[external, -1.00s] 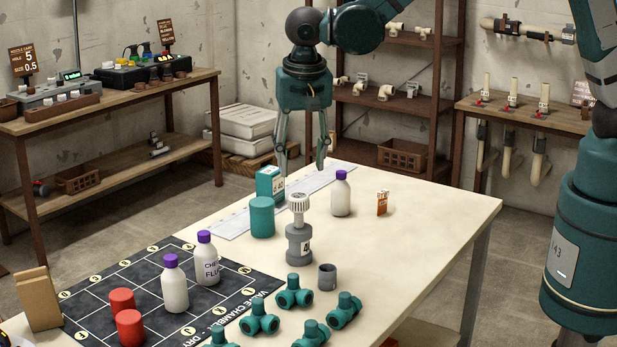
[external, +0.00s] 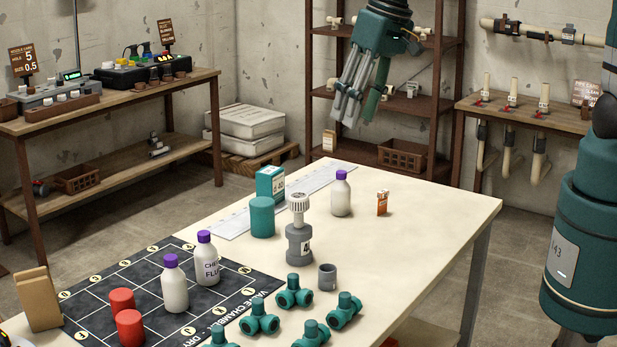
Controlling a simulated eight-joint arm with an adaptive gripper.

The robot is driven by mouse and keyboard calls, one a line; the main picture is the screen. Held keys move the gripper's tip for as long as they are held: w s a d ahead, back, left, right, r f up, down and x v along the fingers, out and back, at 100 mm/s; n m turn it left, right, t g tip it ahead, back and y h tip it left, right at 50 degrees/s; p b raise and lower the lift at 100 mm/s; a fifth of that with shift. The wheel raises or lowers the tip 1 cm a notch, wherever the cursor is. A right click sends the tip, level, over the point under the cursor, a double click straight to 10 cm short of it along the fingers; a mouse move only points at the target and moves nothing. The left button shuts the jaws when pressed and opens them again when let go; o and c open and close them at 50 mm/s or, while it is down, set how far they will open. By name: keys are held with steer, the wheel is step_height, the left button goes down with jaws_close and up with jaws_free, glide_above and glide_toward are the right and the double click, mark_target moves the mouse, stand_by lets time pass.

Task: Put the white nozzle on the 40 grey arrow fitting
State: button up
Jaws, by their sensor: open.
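The white nozzle (external: 299,202) is a ribbed white cap on a short stem. It sits upright on top of the grey fitting (external: 299,246), which carries a white label with a partly visible "4". The fitting stands upright on the table, and the nozzle looks in line with it. Whether the nozzle is fully seated cannot be told. My gripper (external: 352,118) is open and empty, high at the back, well above and behind the nozzle and apart from it. Its fingers point down and slightly left.
Close around the fitting stand a teal cylinder (external: 262,217), a white purple-capped bottle (external: 340,193), a small grey cup (external: 327,277) and several teal valves (external: 294,292). A dark grid mat (external: 138,265) with bottles and red cylinders (external: 130,327) lies left. The table's right side is clear.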

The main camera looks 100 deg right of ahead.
steer(key=s+a+r+n+t, duration=0.1)
steer(key=s+a+n, duration=0.2)
steer(key=s, duration=0.3)
steer(key=s+a+r+n+t+y, duration=0.1)
steer(key=s+a+r+n+t, duration=0.1)
steer(key=s, duration=0.5)
steer(key=s+a+r+n+t, duration=0.1)
steer(key=s+a+n, duration=0.3)
steer(key=s, duration=0.3)
steer(key=shift+s+a+r+n, duration=0.15)
steer(key=shift+a+r+n, duration=0.15)
steer(key=shift+n, duration=0.6)
